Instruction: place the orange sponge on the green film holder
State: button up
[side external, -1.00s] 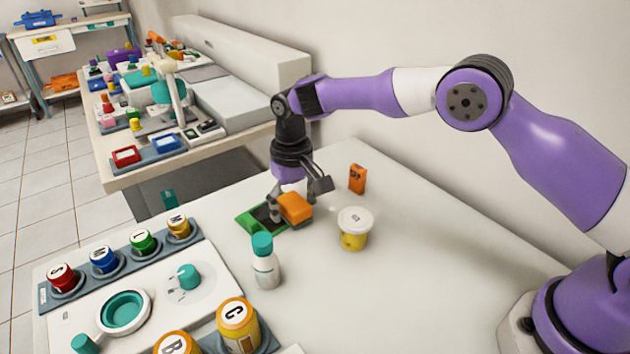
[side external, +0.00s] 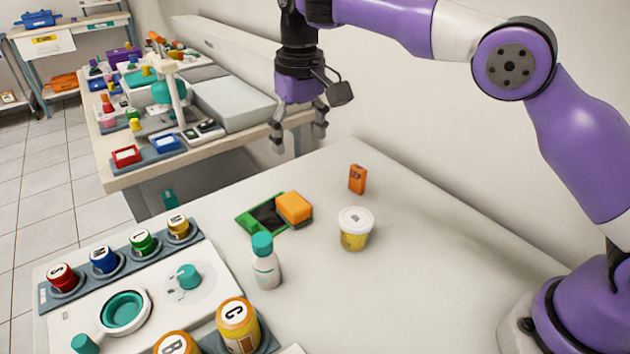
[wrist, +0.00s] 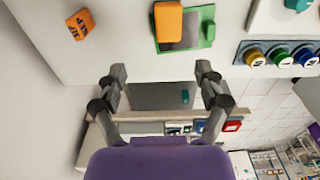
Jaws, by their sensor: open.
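The orange sponge (side external: 294,207) rests on the right part of the green film holder (side external: 248,223), covering part of its dark panel. In the wrist view the sponge (wrist: 168,21) lies over the upper left part of the film holder (wrist: 209,31). My gripper (side external: 298,146) is open and empty, well above and behind the film holder. In the wrist view its two fingers (wrist: 160,72) are spread apart with nothing between them.
A yellow cup with a white lid (side external: 354,229) and an orange box (side external: 357,179) stand to the right. A white bottle with a teal cap (side external: 264,262) stands in front. The right tabletop is clear.

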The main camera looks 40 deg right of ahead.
jog(key=s+d+r+t, duration=0.3)
jog(key=s+d+r, duration=0.45)
jog(key=s, duration=0.25)
jog(key=s+d+f+t, duration=0.1)
jog(key=s+f, duration=0.1)
jog(key=s, duration=0.4)
jog(key=s+d+f+t, duration=0.1)
jog(key=s+d+f, duration=0.1)
jog(key=s, duration=0.4)
jog(key=shift+d+f, duration=0.25)
jog(key=shift+f, duration=0.55)
